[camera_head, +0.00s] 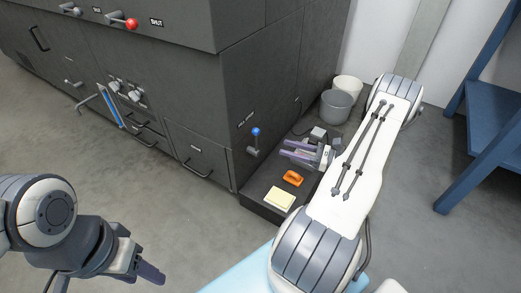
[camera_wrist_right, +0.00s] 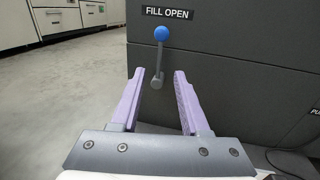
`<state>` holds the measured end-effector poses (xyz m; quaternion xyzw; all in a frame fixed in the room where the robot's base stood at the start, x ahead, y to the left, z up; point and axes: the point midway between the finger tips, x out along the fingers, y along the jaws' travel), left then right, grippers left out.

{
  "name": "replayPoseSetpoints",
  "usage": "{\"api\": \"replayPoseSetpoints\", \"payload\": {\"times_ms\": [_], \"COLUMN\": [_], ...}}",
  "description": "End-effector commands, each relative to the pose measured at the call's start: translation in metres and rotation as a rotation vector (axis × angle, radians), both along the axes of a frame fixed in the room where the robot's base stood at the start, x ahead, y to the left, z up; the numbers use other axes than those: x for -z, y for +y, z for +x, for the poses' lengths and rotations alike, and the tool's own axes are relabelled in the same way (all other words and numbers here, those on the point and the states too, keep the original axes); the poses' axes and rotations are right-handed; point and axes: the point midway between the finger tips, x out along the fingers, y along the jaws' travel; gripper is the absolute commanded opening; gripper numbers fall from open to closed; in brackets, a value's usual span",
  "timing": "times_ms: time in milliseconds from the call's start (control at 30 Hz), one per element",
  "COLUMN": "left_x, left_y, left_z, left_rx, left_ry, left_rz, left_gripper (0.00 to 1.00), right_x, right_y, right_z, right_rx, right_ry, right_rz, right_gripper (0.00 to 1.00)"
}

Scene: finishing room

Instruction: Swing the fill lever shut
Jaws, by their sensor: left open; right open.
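The fill lever (camera_head: 256,132) has a blue ball knob on a short grey arm, on the side face of the dark machine. In the right wrist view the lever (camera_wrist_right: 161,35) stands upright, its knob just below the "FILL OPEN" label (camera_wrist_right: 168,12). My right gripper (camera_head: 285,148) is open and empty, pointing at the machine's side and short of the lever. In its wrist view the lever's pivot shows between the fingertips (camera_wrist_right: 159,72), with a gap in front of it. My left gripper (camera_head: 151,272) is open and empty at the lower left, far from the lever.
A red-knobbed lever (camera_head: 131,23) is on the machine's front. A blue rack (camera_head: 485,120) stands right.

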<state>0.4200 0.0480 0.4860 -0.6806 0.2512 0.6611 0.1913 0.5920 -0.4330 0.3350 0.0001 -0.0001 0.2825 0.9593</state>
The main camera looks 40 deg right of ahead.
Motion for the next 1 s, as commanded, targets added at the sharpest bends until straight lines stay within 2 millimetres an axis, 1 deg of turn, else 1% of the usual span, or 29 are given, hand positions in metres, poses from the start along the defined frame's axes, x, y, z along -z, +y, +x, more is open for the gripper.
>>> {"api": "replayPoseSetpoints", "payload": {"times_ms": [167,400,600,767,1000], "left_x": [0.012,0.036,0.048,0.051,0.050], "left_y": [0.000,0.000,0.000,0.000,0.000], "left_z": [0.000,0.000,0.000,0.000,0.000], "left_rx": [0.000,0.000,0.000,0.000,0.000], "left_ry": [-0.001,-0.001,0.000,0.000,0.000], "left_rz": [-0.001,-0.001,0.000,0.000,0.000], "left_gripper": [0.50,0.50,0.50,0.50,0.50], "right_x": [0.002,0.004,0.002,0.000,-0.001], "right_y": [0.011,0.037,0.051,0.056,0.056], "right_z": [0.017,0.056,0.079,0.086,0.087], "right_rx": [-0.002,-0.006,-0.002,-0.001,0.000], "right_ry": [-0.001,-0.001,-0.001,0.001,0.000], "right_rz": [0.001,-0.001,-0.001,-0.001,0.000], "right_gripper": [0.45,0.45,0.45,0.45,0.45]}}
